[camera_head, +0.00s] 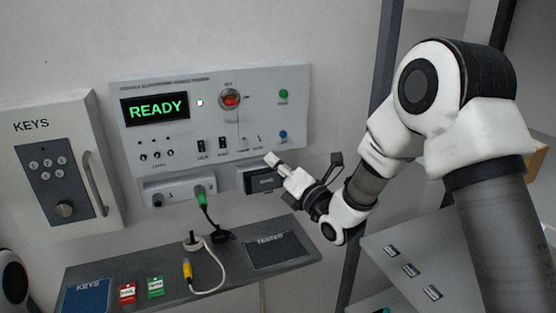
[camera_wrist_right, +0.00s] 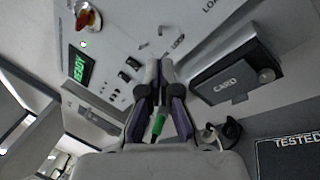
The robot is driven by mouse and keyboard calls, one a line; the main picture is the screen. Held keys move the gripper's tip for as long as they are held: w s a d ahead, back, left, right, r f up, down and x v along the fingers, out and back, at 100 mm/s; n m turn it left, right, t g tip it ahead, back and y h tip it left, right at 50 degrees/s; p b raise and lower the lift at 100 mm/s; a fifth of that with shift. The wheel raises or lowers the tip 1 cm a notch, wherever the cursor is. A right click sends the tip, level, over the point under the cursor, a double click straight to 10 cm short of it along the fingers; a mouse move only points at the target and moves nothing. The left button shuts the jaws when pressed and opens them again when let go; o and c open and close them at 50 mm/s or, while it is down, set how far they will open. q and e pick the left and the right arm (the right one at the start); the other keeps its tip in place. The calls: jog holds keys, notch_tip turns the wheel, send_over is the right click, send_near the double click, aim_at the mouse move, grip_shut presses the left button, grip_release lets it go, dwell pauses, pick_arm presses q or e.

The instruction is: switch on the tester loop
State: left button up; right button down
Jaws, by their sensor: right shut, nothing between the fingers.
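The tester panel (camera_head: 190,95) is on the wall, its green display (camera_head: 155,108) reading READY. Two small levers stand at its lower right; the right one (camera_head: 259,139) is near a label that looks like LOOP in the right wrist view (camera_wrist_right: 178,41). How the levers are tilted is too small to tell. My right gripper (camera_head: 270,158) is shut and empty, its fingertips just below these levers at the panel's lower edge. The shut fingertips (camera_wrist_right: 159,64) also show in the right wrist view. Contact with the panel cannot be told. My left gripper is not in view.
A CARD box (camera_head: 262,181) sits just below the fingertips. A green plug (camera_head: 203,197) with a cable is in a socket left of it. A red knob (camera_head: 230,99) is higher up. A shelf (camera_head: 215,262) and a KEYS box (camera_head: 62,170) stand below and left.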

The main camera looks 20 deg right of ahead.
aim_at(252, 141)
jog(key=p+x, duration=0.2)
jog(key=x, duration=0.3)
jog(key=shift+w+a+r, duration=0.1)
jog(key=shift+w+a, duration=0.15)
jog(key=shift+w, duration=0.3)
jog(key=shift+r, duration=0.1)
